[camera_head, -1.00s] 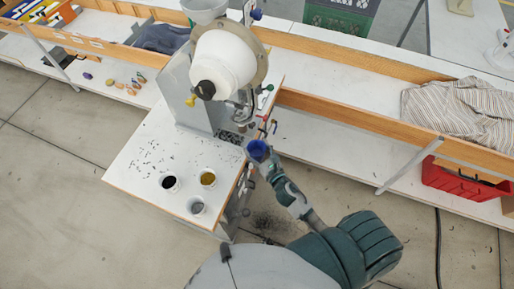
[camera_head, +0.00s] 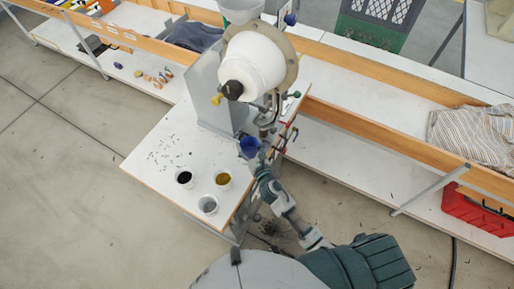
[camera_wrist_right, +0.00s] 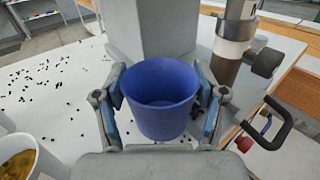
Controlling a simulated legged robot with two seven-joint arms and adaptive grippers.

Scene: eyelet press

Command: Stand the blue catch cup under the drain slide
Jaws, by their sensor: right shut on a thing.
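The blue catch cup (camera_head: 249,147) is upright and held between the fingers of my right gripper (camera_head: 257,158), at the right side of the white press table (camera_head: 160,135). In the right wrist view the cup (camera_wrist_right: 160,98) sits between both fingers of the gripper (camera_wrist_right: 162,110), and its inside looks empty. The press (camera_head: 250,70), with a white drum and metal parts, stands just behind the cup. I cannot make out which part is the drain slide. My left gripper is not in view.
Three white cups stand on the table: one with dark contents (camera_head: 184,178), one with yellowish contents (camera_head: 222,180), one with grey contents (camera_head: 208,205). Small black bits lie scattered on the tabletop. A red crate (camera_head: 478,222) and striped cloth (camera_head: 475,135) lie on the right bench.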

